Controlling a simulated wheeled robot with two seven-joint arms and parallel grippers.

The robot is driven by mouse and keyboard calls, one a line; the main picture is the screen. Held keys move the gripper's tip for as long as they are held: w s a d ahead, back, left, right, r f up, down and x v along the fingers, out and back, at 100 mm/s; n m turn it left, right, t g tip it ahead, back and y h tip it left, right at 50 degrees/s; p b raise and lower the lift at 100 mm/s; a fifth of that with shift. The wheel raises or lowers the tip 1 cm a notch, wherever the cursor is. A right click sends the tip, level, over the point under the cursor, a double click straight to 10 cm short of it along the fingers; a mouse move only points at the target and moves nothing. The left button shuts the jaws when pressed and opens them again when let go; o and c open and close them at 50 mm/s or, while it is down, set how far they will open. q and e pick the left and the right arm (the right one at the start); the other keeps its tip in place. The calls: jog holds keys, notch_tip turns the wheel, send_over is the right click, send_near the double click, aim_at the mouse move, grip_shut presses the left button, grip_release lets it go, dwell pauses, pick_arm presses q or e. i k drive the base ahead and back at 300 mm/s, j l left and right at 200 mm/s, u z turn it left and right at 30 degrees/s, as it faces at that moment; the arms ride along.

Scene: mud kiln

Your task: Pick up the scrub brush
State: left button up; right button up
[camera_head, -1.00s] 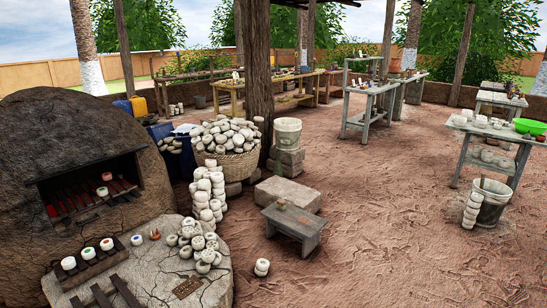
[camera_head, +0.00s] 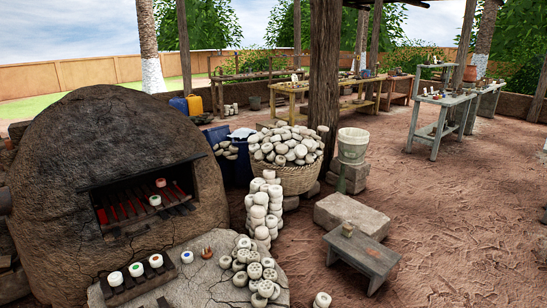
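I cannot make out a scrub brush for certain in this view. A small brown object (camera_head: 206,253) sits on the stone slab in front of the kiln, but it is too small to identify. Another small object (camera_head: 347,230) rests on the low grey bench at the lower right; it is also too small to name surely. Neither of my grippers shows in the head view.
The domed mud kiln (camera_head: 50,170) fills the left. A basket (camera_head: 298,179) heaped with pale pots, stacked pots (camera_head: 262,212), a stone block (camera_head: 350,213) and a low bench (camera_head: 362,254) stand at the middle. Open dirt ground (camera_head: 460,220) lies to the right.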

aim_at(347, 230)
jog(key=i+z, duration=0.4)
jog(key=i+j+z, duration=0.2)
jog(key=i+z, duration=0.25)
jog(key=i+l+z, duration=0.3)
jog(key=i, duration=0.35)
jog(key=i+z, duration=0.3)
jog(key=i, duration=0.3)
